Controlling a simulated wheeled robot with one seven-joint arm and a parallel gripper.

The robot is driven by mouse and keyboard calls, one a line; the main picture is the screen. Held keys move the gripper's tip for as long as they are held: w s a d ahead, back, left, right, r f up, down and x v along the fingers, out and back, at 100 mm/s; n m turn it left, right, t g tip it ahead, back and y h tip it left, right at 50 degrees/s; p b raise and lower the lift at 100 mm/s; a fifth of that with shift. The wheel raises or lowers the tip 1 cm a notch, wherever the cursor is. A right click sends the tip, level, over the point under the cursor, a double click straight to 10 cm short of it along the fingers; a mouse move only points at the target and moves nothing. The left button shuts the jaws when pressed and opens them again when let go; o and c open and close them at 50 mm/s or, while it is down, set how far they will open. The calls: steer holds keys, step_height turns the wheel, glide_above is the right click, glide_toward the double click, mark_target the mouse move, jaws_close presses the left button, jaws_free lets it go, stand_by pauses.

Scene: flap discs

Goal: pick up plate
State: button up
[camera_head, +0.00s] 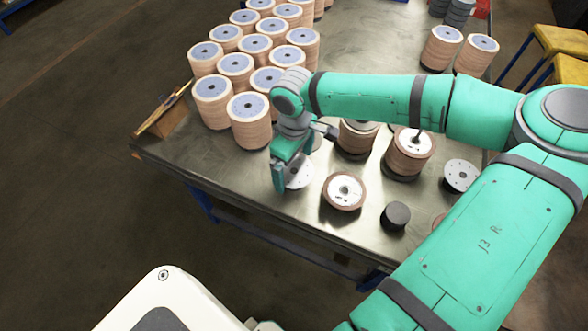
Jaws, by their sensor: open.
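A flat, pale round plate (299,178) with small holes lies on the metal table near its front edge, partly hidden by my gripper. My gripper (286,178) points down over the left side of this plate, with its jaws open and nothing seen between them. Whether the fingers touch the plate cannot be told. A second pale plate (461,175) with holes lies flat on the right of the table.
A disc with a brown rim (344,192) and a dark cylinder (396,214) stand right of my gripper. Disc stacks (409,153) stand behind them. Several tall stacks (249,121) fill the table's left and back. A wooden holder (163,116) sits at the left edge.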

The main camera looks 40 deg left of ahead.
steer(key=c, duration=1)
steer(key=shift+r, duration=0.25)
